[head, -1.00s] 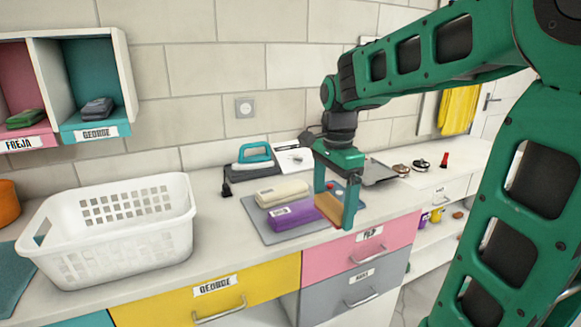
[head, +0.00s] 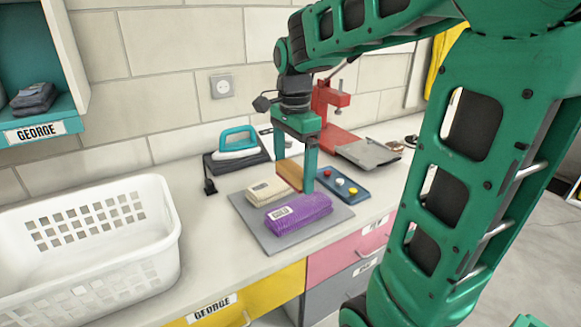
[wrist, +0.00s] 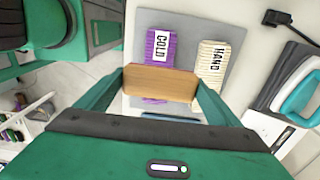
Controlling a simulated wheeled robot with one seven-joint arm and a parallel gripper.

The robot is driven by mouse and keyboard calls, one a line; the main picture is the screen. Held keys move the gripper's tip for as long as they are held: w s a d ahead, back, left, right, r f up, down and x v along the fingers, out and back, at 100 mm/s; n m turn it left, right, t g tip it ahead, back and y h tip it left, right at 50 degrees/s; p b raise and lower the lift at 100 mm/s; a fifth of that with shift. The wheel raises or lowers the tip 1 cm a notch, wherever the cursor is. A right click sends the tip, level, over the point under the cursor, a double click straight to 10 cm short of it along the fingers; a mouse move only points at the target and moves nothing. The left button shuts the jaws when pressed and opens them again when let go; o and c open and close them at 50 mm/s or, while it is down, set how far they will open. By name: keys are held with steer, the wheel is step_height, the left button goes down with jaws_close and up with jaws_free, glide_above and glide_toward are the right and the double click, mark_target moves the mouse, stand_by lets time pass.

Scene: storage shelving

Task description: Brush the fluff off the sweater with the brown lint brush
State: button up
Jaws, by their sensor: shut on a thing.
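The brown lint brush (head: 289,173) is a flat brown block between the fingers of my gripper (head: 296,182). The wrist view shows the brush (wrist: 160,82) spanning the gap between both green fingers (wrist: 162,80). Two folded knits lie on a grey mat (head: 263,238): a purple one (head: 300,214) with a label reading COLD in the wrist view (wrist: 160,58), and a cream one (head: 268,191) labelled HAND (wrist: 213,60). A purple strip shows below the brush in the wrist view. I cannot make out any fluff.
A blue tray with coloured buttons (head: 343,184) lies right of the mat. An iron (head: 237,143) stands behind on a dark pad. A white laundry basket (head: 90,250) stands at left. A red press (head: 332,115) and grey plate (head: 368,153) are behind right.

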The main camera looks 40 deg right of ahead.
steer(key=shift+d+f, duration=0.1)
steer(key=shift+d, duration=0.25)
